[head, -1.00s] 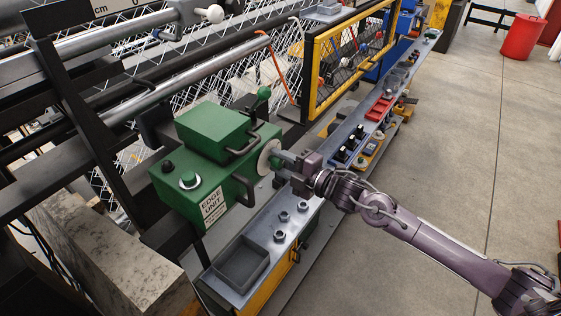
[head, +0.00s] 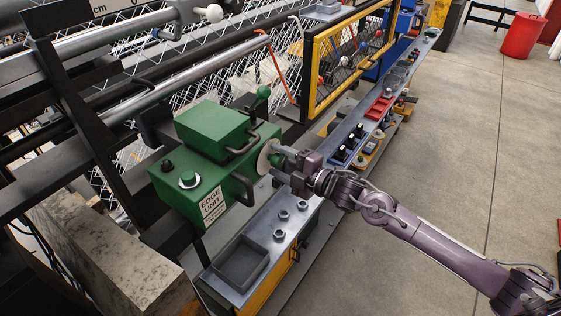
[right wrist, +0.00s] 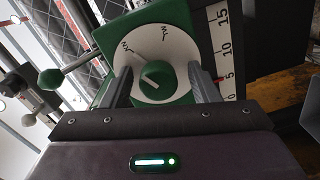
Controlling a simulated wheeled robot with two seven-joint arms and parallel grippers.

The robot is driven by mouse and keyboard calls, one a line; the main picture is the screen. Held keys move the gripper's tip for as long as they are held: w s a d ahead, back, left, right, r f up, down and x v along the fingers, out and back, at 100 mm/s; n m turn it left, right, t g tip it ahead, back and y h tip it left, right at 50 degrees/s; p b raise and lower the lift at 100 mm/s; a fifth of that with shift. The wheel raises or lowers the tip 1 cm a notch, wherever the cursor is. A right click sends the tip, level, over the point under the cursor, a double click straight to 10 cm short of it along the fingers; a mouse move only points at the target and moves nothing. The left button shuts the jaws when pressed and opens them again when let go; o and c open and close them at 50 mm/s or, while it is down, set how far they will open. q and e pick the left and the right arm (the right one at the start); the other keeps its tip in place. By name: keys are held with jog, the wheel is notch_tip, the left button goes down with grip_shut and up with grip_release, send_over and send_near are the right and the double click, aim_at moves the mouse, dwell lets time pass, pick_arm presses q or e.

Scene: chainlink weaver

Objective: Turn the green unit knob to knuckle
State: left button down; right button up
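The green edge unit (head: 200,165) stands at the left of the head view. Its green knob (right wrist: 157,82) sits in the middle of a white round dial (right wrist: 168,45) in the right wrist view. A pale line on the knob points to the upper left. My right gripper (right wrist: 162,88) is open, with one finger on each side of the knob and gaps visible. In the head view it (head: 280,163) is at the dial, its fingers partly hiding the knob. My left gripper is not in view.
A green-balled lever (right wrist: 50,79) sticks out left of the dial. A black handle (head: 243,188) is on the unit's front. Below runs a metal rail with bolts and a grey tray (head: 240,262).

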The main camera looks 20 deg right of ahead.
jog(key=b+v, duration=0.2)
jog(key=v, duration=0.5)
jog(key=shift+s+d, duration=0.25)
jog(key=shift+s, duration=0.1)
dwell(0.4)
